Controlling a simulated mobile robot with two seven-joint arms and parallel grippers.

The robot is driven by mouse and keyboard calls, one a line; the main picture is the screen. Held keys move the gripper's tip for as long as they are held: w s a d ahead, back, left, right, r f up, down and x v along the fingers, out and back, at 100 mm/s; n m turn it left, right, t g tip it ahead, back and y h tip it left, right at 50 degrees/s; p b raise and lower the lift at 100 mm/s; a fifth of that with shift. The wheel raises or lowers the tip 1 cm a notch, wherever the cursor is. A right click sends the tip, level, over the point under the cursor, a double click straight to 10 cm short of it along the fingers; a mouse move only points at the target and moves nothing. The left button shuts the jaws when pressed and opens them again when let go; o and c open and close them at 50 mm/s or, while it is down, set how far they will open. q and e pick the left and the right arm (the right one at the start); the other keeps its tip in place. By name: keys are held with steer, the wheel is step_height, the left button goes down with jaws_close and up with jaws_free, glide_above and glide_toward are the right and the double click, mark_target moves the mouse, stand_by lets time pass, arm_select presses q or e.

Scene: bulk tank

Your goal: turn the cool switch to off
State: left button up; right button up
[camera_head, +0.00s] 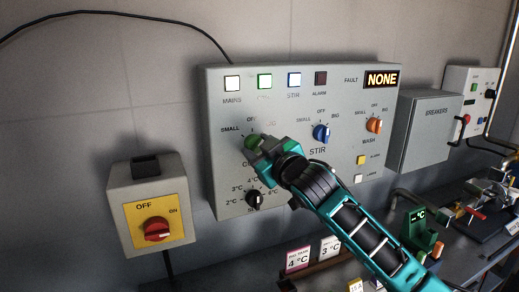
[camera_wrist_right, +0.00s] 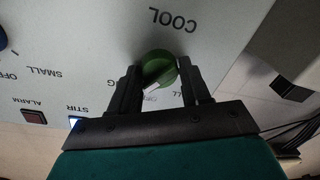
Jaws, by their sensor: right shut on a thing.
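The cool switch is a green knob (camera_head: 251,141) at the left of the grey control panel (camera_head: 225,100). My right gripper (camera_head: 257,146) is at it and covers much of it in the head view. In the right wrist view, the two black fingers (camera_wrist_right: 163,88) stand on either side of the green knob (camera_wrist_right: 157,65), shut on it. Its white mark points down and slightly left there, towards the gripper's palm. The gripper hides part of the lettering around the knob, so I cannot tell which label the mark meets. My left gripper is not in view.
The blue stir knob (camera_head: 321,133) and orange wash knob (camera_head: 374,125) are to the right. A black temperature knob (camera_head: 254,199) is below. A red mains switch (camera_head: 157,229) is at lower left. The fault display (camera_head: 382,79) reads NONE. The mains, green and stir lamps look lit.

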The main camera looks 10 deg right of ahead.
steer(key=shift+d+r+n, duration=0.1)
steer(key=shift+r+n, duration=0.05)
steer(key=shift+n, duration=1.55)
steer(key=shift+d+r+n, duration=0.1)
steer(key=shift+n, duration=1.6)
steer(key=shift+a, duration=0.1)
steer(key=o, duration=0.8)
steer(key=shift+c, duration=0.2)
steer(key=shift+o, duration=1.2)
steer(key=shift+f, duration=0.1)
steer(key=shift+s, duration=0.1)
steer(key=b+v, duration=0.1)
steer(key=v, duration=1.1)
steer(key=shift+s+r, duration=0.3)
steer(key=shift+s, duration=0.05)
